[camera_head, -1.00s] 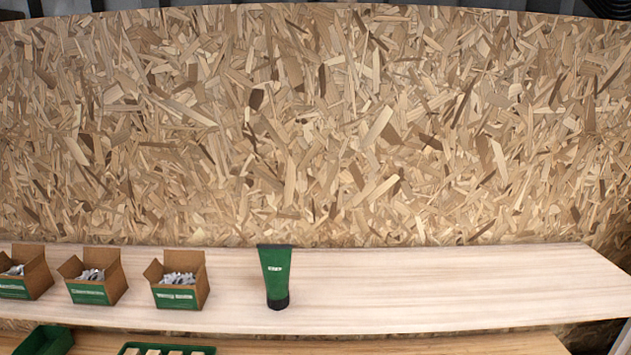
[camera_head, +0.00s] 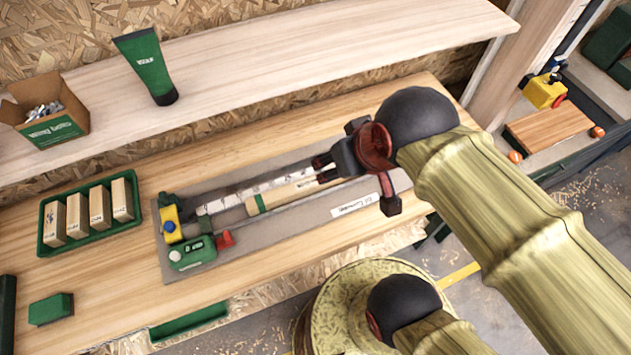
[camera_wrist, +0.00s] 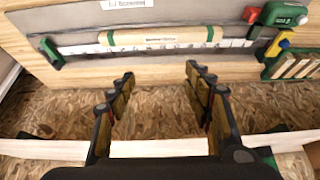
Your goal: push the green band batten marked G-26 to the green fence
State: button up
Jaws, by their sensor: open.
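A pale wooden batten (camera_head: 285,192) with a green band near its left end lies on a grey board (camera_head: 345,222) beside a white graduated rule (camera_head: 245,191). The wrist view shows the batten (camera_wrist: 160,37) whole, with small print too fine to read. A green end piece (camera_head: 166,199) stands at the rule's left end; another green end piece (camera_wrist: 50,52) shows at the rule's other end in the wrist view. I cannot tell which is the fence. My gripper (camera_head: 324,170) overlaps the batten's right part in the head view; in the wrist view its fingers (camera_wrist: 158,80) are apart, empty and clear of it.
A green device with a display (camera_head: 192,252), a red knob (camera_head: 225,240) and a yellow block (camera_head: 171,222) stand at the board's left. A green tray (camera_head: 57,243) of wooden blocks sits further left. A shelf (camera_head: 290,50) with a tube (camera_head: 148,65) and carton (camera_head: 45,112) overhangs behind.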

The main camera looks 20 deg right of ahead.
jog(key=shift+c, duration=1.2)
